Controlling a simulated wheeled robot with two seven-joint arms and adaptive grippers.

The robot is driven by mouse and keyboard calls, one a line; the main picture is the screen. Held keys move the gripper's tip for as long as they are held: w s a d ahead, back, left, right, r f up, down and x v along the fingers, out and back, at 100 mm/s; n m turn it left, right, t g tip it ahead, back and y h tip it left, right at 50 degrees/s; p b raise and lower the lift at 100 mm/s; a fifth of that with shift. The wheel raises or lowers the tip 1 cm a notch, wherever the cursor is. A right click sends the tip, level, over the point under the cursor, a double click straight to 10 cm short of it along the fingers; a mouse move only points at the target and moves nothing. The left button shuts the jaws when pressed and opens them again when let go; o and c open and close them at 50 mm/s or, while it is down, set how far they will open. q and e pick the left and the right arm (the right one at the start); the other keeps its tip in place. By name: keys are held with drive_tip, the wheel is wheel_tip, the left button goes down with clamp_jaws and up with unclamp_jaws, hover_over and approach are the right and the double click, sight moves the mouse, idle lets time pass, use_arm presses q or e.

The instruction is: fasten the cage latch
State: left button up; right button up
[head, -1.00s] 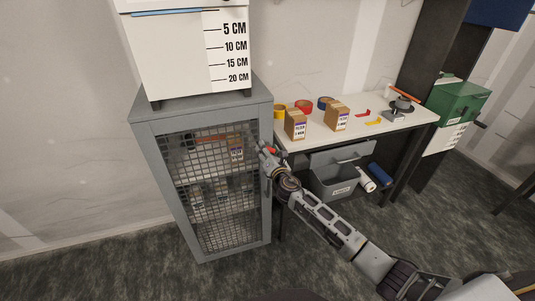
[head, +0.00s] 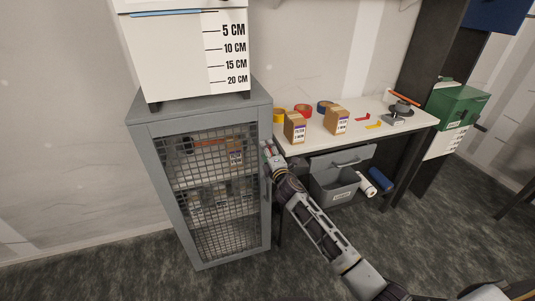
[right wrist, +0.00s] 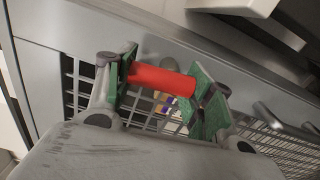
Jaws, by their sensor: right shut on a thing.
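The grey cage (head: 147,165) with its mesh door stands left of the bench, and the door looks closed against the frame. The red latch handle (right wrist: 160,80) is a short cylinder, seen in the right wrist view between the green pads of my right gripper (right wrist: 163,92). The gripper is shut on it. In the head view my right gripper (head: 267,154) is at the right edge of the cage door, near the upper shelf. It largely hides the latch there, so I cannot tell the latch's exact position. My left gripper is not in view.
A white bin with a centimetre scale (head: 180,55) stands on top of the cage. The bench (head: 300,146) right of the cage holds cartons (head: 294,127), tape rolls and small tools. The floor before the cage is clear.

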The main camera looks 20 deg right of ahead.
drive_tip(key=shift+m, duration=0.5)
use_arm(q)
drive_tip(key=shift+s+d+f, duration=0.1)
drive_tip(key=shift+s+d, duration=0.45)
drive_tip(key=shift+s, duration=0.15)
use_arm(e)
drive_tip(key=o, duration=1)
drive_tip(key=shift+o, duration=0.2)
drive_tip(key=shift+s, duration=0.1)
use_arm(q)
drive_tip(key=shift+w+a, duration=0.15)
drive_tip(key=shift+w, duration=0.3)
use_arm(e)
drive_tip(key=s, duration=1.1)
drive_tip(key=shift+s+d, duration=0.25)
drive_tip(key=shift+s, duration=0.15)
drive_tip(key=shift+m, duration=0.4)
